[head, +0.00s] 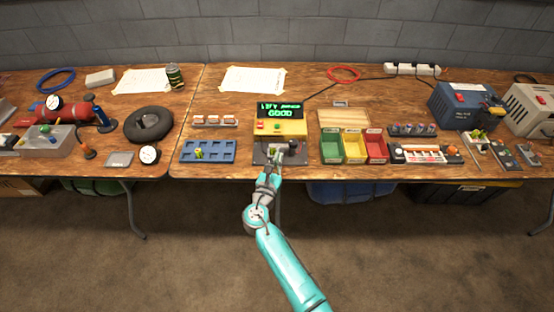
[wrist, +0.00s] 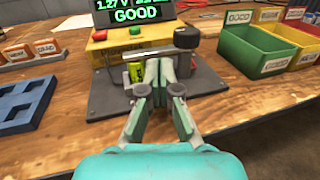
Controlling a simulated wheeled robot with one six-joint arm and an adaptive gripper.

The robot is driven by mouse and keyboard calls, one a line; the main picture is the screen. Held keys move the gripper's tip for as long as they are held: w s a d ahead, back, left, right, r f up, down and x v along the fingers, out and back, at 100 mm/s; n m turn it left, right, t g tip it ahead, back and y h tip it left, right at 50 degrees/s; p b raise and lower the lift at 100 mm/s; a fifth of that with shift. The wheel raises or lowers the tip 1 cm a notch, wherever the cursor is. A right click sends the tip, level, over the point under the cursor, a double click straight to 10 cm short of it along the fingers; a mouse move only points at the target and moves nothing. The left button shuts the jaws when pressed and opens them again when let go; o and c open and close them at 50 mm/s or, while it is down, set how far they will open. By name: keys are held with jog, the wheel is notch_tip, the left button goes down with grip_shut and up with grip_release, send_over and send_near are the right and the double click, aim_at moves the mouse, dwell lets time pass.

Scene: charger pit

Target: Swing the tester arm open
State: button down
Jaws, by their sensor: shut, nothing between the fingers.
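The tester (head: 281,128) is a yellow box with a red and a green button and a lit display (wrist: 130,12) that reads GOOD. A dark base plate (wrist: 100,98) lies in front of it. A green-yellow cell (wrist: 136,73) sits on the plate, left of my fingers. The tester arm (wrist: 150,50) is a grey bar across the plate, with a black knob (wrist: 187,38) at its right. My gripper (wrist: 165,66) is shut and empty over the plate, close in front of the bar; I cannot tell whether it touches. The head view shows my gripper (head: 273,168) at the plate's front.
A blue slotted tray (head: 208,151) and a rack of white-and-orange items (head: 215,121) stand left of the tester. Green (head: 331,147), yellow (head: 354,147) and red (head: 376,147) bins stand close on its right. The table's front edge lies just before the plate.

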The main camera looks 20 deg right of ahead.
jog(key=shift+s+a, duration=0.3)
jog(key=shift+s, duration=0.35)
jog(key=s+d+v, duration=0.1)
jog(key=v, duration=0.8)
jog(key=shift+d, duration=0.15)
